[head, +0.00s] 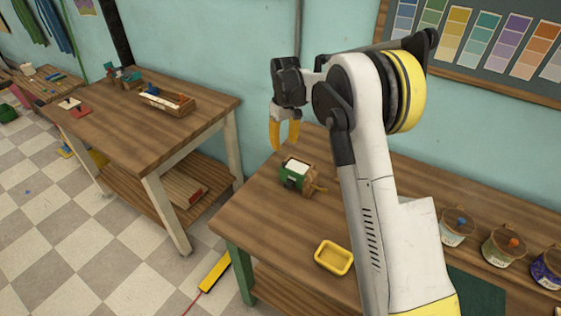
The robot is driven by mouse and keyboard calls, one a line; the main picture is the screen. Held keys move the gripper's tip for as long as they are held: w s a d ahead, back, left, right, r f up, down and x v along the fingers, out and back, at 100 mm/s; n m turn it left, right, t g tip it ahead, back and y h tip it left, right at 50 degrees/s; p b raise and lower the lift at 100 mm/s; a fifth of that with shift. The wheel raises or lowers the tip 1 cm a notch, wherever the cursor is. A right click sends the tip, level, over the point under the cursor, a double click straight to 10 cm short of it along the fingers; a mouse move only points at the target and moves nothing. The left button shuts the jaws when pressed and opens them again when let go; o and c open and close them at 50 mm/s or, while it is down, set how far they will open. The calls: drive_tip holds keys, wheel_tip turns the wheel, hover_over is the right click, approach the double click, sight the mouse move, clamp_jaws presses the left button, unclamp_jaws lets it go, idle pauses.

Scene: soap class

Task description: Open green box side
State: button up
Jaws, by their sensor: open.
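The green box (294,175) stands on the wooden table on the right, towards its left end. It has a green front, a pale top and brown wooden parts on its right side. I cannot tell whether any side of it is open. My gripper (284,148) hangs above and slightly left of the box in the picture, with its yellow fingers pointing down. It is open and empty, apart from the box.
A yellow tray (333,257) lies in front of the box. Several lidded jars (502,246) stand at the right, near a dark green mat (474,290). My arm hides part of the table. Another wooden table (150,125) stands left across a floor gap.

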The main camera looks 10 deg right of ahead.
sight(284, 162)
wheel_tip(284, 162, down, 9)
drive_tip(key=shift+b, duration=1.1)
clamp_jaws()
